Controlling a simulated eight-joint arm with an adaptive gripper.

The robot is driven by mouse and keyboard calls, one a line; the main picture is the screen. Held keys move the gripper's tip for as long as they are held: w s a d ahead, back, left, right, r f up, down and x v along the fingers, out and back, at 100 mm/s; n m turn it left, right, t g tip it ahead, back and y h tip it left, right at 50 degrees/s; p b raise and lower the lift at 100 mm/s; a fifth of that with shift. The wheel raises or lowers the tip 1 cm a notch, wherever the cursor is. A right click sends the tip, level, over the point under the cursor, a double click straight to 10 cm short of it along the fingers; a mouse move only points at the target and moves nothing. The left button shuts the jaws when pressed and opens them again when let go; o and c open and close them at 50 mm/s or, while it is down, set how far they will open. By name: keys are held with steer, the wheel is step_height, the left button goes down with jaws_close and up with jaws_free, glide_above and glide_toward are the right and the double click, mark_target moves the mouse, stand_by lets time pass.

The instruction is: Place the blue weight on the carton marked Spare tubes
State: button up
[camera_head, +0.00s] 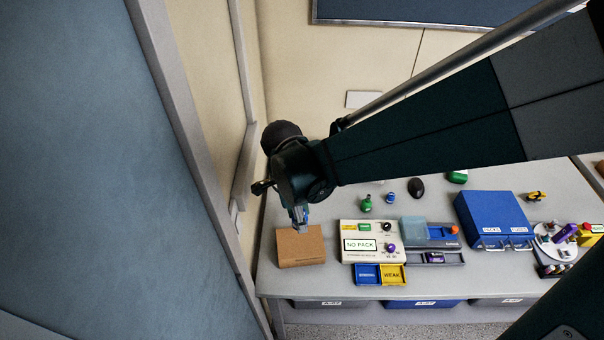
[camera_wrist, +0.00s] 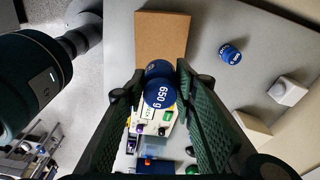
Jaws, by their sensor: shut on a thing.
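My gripper (camera_head: 300,224) is shut on a blue weight marked 650 g (camera_wrist: 160,90). In the wrist view the weight sits between the two fingertips. In the head view the gripper points down over the rear part of a plain brown carton (camera_head: 301,250). The carton also shows in the wrist view (camera_wrist: 161,38), just beyond the held weight. The weight appears to be above the carton; I cannot tell the exact gap. No writing is readable on the carton's visible faces. A second blue piece (camera_wrist: 229,54) stands on the table beside the carton, apart from the gripper.
A pump reading NO PACK (camera_head: 360,244) stands right of the carton, with blue and yellow WEAK trays (camera_head: 392,275) in front. A blue case (camera_head: 492,218) and a round tray (camera_head: 556,250) are farther right. Green and blue weights (camera_head: 366,204) stand behind the pump. A wall is close on the left.

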glide_above(302, 241)
steer(key=shift+a+f, duration=0.2)
steer(key=shift+f, duration=1.25)
steer(key=shift+a+f, duration=0.15)
steer(key=shift+f, duration=1.25)
steer(key=shift+f, duration=2.1)
steer(key=shift+f+b, duration=0.15)
steer(key=shift+b, duration=0.25)
steer(key=o, duration=1.3)
steer(key=shift+r, duration=0.3)
steer(key=shift+s+a+r+p, duration=0.15)
steer(key=shift+a+r, duration=0.1)
steer(key=shift+r, duration=1.7)
steer(key=shift+w+a+r+p, duration=0.1)
steer(key=shift+a+r+p, duration=0.1)
steer(key=shift+r, duration=1.75)
steer(key=shift+s+a+r+p, duration=0.15)
steer(key=shift+a+r, duration=0.1)
steer(key=shift+r, duration=1.7)
